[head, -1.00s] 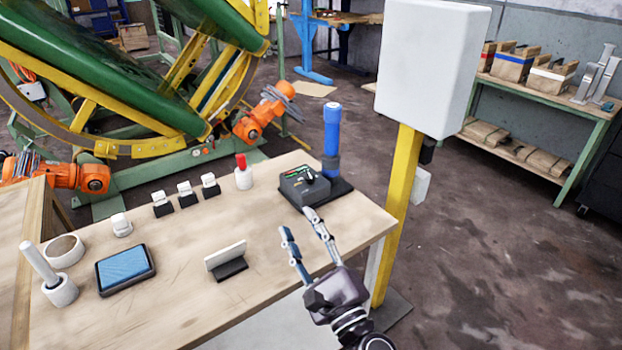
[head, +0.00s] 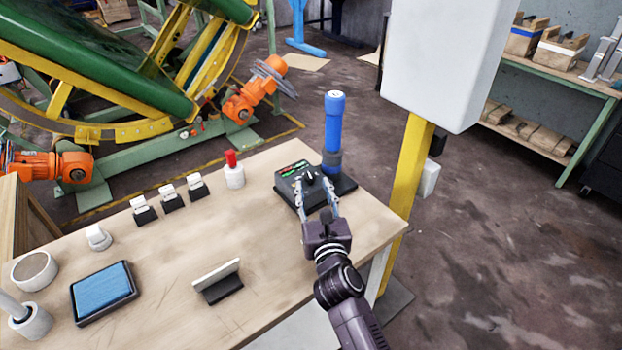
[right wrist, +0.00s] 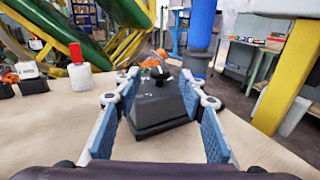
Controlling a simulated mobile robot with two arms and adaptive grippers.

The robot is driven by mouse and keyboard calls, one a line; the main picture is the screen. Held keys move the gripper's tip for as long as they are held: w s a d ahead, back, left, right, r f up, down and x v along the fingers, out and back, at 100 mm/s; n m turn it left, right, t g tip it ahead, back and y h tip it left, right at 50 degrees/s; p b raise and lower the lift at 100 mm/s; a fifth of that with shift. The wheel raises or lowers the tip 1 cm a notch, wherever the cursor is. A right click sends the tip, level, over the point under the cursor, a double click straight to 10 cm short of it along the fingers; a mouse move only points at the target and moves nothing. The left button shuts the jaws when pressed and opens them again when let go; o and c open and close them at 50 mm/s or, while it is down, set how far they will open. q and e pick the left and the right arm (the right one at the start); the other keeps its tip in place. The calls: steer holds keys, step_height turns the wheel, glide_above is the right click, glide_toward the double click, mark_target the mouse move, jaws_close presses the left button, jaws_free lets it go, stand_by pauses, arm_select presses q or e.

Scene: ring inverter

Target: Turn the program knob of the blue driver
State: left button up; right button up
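The blue driver (head: 333,126) stands upright in a dark holder at the table's back right corner. It also shows in the right wrist view (right wrist: 201,30). A dark box (head: 288,184) with a black knob (head: 308,178) on its top is beside the driver. In the right wrist view the knob (right wrist: 157,74) is on the box (right wrist: 160,103), between and beyond my fingertips. My right gripper (head: 318,195) is open at the near side of the box, with its fingers to either side of the knob. I cannot tell whether they touch the box. My left gripper is not in view.
A yellow post (head: 408,190) with a white panel (head: 440,62) rises close behind the table's right edge. A red-topped white bottle (head: 234,174), several small label holders, a blue pad (head: 102,291) and a card stand (head: 217,281) are on the table (head: 262,228). The table's middle is clear.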

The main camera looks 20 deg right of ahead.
mark_target(312, 189)
steer(key=w, duration=0.2)
steer(key=shift+w+d+f, duration=0.1)
steer(key=shift+w+d, duration=0.1)
steer(key=shift+w, duration=0.5)
jaws_close()
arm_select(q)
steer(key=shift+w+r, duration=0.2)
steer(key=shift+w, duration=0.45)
